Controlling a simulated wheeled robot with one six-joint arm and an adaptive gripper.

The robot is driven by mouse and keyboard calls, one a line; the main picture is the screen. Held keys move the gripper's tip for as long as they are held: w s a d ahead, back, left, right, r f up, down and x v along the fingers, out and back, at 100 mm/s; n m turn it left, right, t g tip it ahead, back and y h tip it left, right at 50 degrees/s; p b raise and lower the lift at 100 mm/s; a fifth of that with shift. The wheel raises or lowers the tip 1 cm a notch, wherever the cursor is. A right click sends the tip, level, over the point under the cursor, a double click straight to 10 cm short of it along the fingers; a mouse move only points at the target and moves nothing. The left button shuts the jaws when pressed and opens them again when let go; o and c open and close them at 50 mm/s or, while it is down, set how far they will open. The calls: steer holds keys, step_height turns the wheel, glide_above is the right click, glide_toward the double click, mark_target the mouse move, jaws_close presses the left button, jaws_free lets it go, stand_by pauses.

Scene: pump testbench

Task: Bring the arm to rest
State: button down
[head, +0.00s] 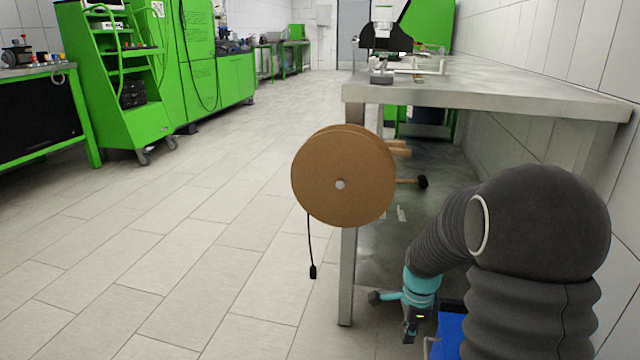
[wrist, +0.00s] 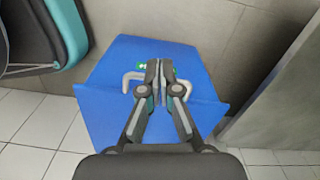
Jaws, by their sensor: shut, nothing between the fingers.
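My gripper (wrist: 157,68) is shut and empty in the wrist view, its two fingers together and pointing away from the camera. Behind the fingers is a blue box-like object (wrist: 118,70) with a pale handle, on or near the tiled floor. In the head view my arm, in a dark ribbed cover, bends down at the lower right. My gripper (head: 410,330) hangs there with its tips low, beside a partly hidden blue surface (head: 450,333). I cannot tell whether the fingers touch the blue object.
A metal workbench (head: 480,90) stands on the right with small equipment on top. A round brown reel (head: 340,178) hangs at its near corner, with a cable below. A hammer (head: 422,182) shows behind the reel. Green carts and cabinets (head: 125,85) stand left. The middle floor is clear.

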steer(key=s+a+r+n+t+p, duration=0.2)
steer(key=s+r+n, duration=0.7)
steer(key=r, duration=0.5)
steer(key=s+a+r+n+t+p, duration=0.3)
steer(key=s+a+r+n+p, duration=0.2)
steer(key=s+r+n, duration=0.4)
steer(key=s+r, duration=0.3)
steer(key=r, duration=0.2)
steer(key=shift+s+n+t, duration=0.2)
steer(key=shift+n+t, duration=0.1)
